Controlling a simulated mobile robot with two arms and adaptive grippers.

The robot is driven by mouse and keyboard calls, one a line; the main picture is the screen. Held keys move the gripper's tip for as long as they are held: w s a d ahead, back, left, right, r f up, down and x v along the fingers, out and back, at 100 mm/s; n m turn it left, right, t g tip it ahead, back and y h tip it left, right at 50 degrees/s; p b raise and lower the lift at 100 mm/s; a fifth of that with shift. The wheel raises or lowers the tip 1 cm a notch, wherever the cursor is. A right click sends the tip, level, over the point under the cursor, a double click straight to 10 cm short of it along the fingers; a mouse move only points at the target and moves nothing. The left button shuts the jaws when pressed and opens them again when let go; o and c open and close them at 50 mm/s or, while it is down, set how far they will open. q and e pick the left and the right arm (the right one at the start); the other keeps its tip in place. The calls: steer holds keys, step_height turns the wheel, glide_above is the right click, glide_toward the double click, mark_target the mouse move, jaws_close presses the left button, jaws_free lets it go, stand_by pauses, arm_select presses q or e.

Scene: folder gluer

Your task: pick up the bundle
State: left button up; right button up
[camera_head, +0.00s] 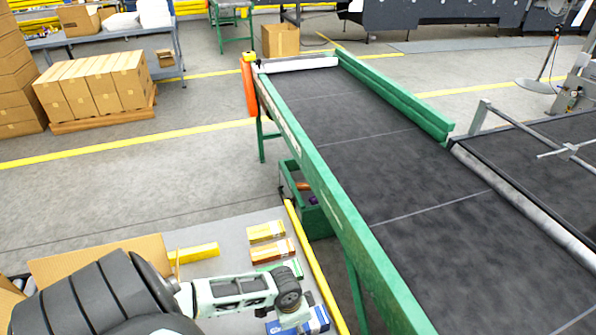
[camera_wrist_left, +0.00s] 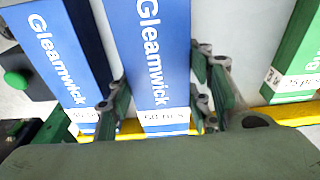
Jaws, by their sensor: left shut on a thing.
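A blue "Gleamwick" bundle (camera_wrist_left: 155,60) with a white label strip lies between the fingers of my left gripper (camera_wrist_left: 162,100) in the left wrist view. The gripper is shut on it, with one finger pair at each long side. A second blue Gleamwick bundle (camera_wrist_left: 55,60) lies just left of it, and a green bundle (camera_wrist_left: 300,55) is to the right. In the head view my left gripper (camera_head: 294,312) is over the table's near right corner, partly covering blue packaging (camera_head: 318,318). I cannot tell whether the held bundle is lifted. My right gripper is not in view.
The grey table (camera_head: 222,232) also bears a yellow bundle (camera_head: 266,231), an orange one (camera_head: 272,250) and an open cardboard box (camera_head: 95,262). A yellow rail (camera_head: 315,265) runs along its right edge. The green-framed conveyor (camera_head: 375,150) beyond it has an empty belt.

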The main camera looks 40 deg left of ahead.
arm_select(q)
steer(key=shift+r, duration=0.15)
steer(key=shift+r, duration=0.25)
steer(key=r, duration=0.3)
steer(key=shift+d+r, duration=0.3)
steer(key=s+d+r+b, duration=0.1)
steer(key=s+d+r, duration=0.1)
steer(key=d+r, duration=0.4)
steer(key=d, duration=0.4)
steer(key=shift+s+d+r, duration=0.3)
steer(key=shift+d+r, duration=0.05)
steer(key=shift+d, duration=0.05)
steer(key=shift+s, duration=0.1)
